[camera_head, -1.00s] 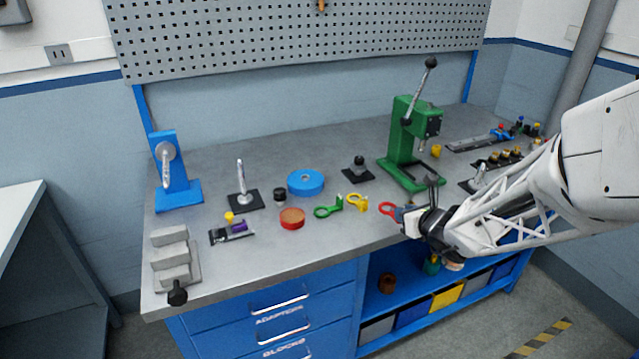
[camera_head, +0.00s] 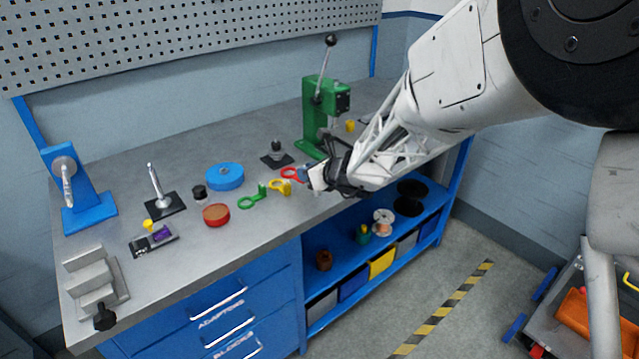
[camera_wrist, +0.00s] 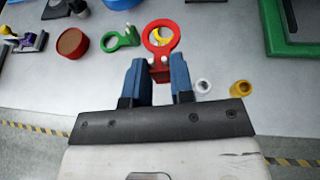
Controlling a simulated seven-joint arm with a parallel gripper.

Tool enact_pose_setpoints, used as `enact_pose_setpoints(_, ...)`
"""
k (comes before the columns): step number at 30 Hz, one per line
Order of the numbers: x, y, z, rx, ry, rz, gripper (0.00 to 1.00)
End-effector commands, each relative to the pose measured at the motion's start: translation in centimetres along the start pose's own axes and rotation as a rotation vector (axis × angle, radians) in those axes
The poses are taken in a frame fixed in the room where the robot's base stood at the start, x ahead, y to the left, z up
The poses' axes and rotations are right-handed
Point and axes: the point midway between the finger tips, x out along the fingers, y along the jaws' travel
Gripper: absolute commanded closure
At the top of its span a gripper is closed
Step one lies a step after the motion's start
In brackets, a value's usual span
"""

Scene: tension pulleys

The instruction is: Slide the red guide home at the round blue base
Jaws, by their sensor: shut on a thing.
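The red guide (camera_wrist: 146,32) is a flat ring with a short block-like stem. My gripper (camera_wrist: 160,84) is shut on that stem, with the ring pointing away from me. In the head view the red guide (camera_head: 290,173) shows just beyond my gripper (camera_head: 310,176), close to the yellow guide (camera_head: 280,187). The guide looks raised off the bench, but its height is hard to tell. The round blue base (camera_head: 224,177) is a thick disc on the bench, left of my gripper. Only its edge shows in the wrist view (camera_wrist: 122,4).
A green guide (camera_head: 252,197), a red disc with a brown top (camera_head: 216,214) and a black knob (camera_head: 199,192) are near the base. A black plate with a post (camera_head: 277,158) is beyond the yellow guide. The green press (camera_head: 316,115) stands at the back right.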

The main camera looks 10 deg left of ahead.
Motion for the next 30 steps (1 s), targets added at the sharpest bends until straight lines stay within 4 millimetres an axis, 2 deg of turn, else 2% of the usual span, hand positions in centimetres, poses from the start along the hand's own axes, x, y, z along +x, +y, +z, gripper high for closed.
enact_pose_setpoints(15, 8.6, 1.3, 6.8, -0.103, 0.0, 0.246, 1.0)
enact_pose_setpoints(30, 16.5, 3.5, 11.3, -0.201, 0.0, 0.485, 1.0)
